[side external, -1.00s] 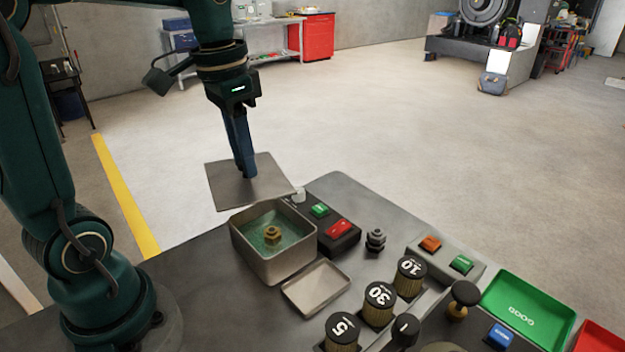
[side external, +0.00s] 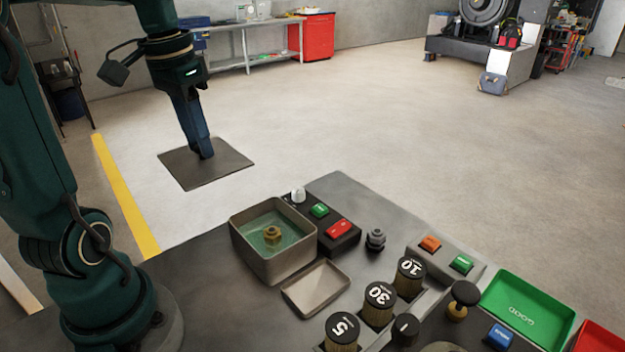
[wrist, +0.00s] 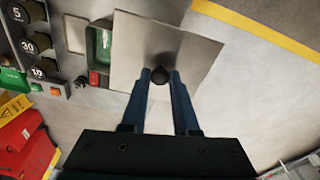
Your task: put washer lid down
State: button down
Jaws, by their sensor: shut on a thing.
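The washer lid (side external: 222,168) is a flat grey square plate with a dark round knob. My gripper (side external: 206,155) is shut on the knob and holds the lid in the air, beyond the far left edge of the bench. In the wrist view my gripper (wrist: 160,78) grips the dark knob, and the lid (wrist: 187,50) spreads out beyond it. The washer (side external: 275,265) is an open grey square tub with green liquid and a brass nut-like part (side external: 272,236) inside. The lid is apart from the washer, to its upper left in the side view.
A shallow empty tray (side external: 316,288) lies in front of the washer. A control box with a red button (side external: 339,228) and a green button stands to its right. Knobs labelled 5, 30 and 10 (side external: 380,295) are near the front. Bare bench (side external: 195,275) lies left of the washer.

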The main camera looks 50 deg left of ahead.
jog(key=w+d+f, duration=0.2)
jog(key=d, duration=0.1)
jog(key=w+d+f, duration=0.2)
jog(key=d, duration=0.1)
jog(key=w+d+f, duration=0.2)
jog(key=d, duration=0.1)
jog(key=shift+d+f, duration=0.1)
jog(key=shift+f, duration=2)
jog(key=shift+f, duration=0.1)
jog(key=shift+f, duration=0.1)
jog(key=c, duration=0.7)
grip_release()
